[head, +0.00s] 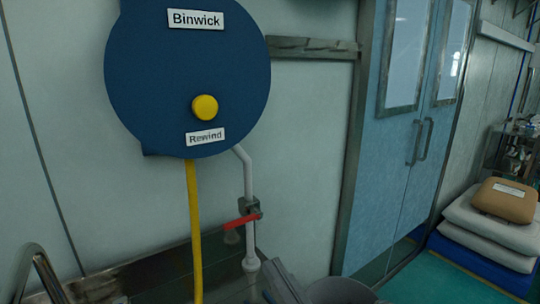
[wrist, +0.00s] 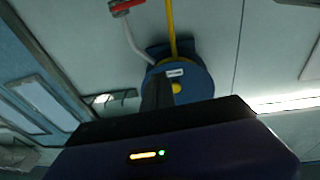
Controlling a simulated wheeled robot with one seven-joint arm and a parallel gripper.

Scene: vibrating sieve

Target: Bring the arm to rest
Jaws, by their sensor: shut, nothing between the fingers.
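My gripper (wrist: 157,78) shows in the wrist view as dark fingers rising from a dark purple wrist body with small orange and green lights. The fingers are together, with nothing between them. Behind them, the round blue hose reel (wrist: 199,82) appears upside down, partly hidden by the fingers and wrist body. I cannot make out my gripper in the head view. There the reel (head: 165,75) hangs on the wall, labelled Binwick and Rewind, with a yellow button (head: 205,107).
A yellow hose (head: 194,225) hangs from the reel. Beside it is a white pipe with a red valve handle (head: 243,221). Blue double doors (head: 404,140) stand to the right. Stacked sacks (head: 490,229) lie at the far right, with green floor in front.

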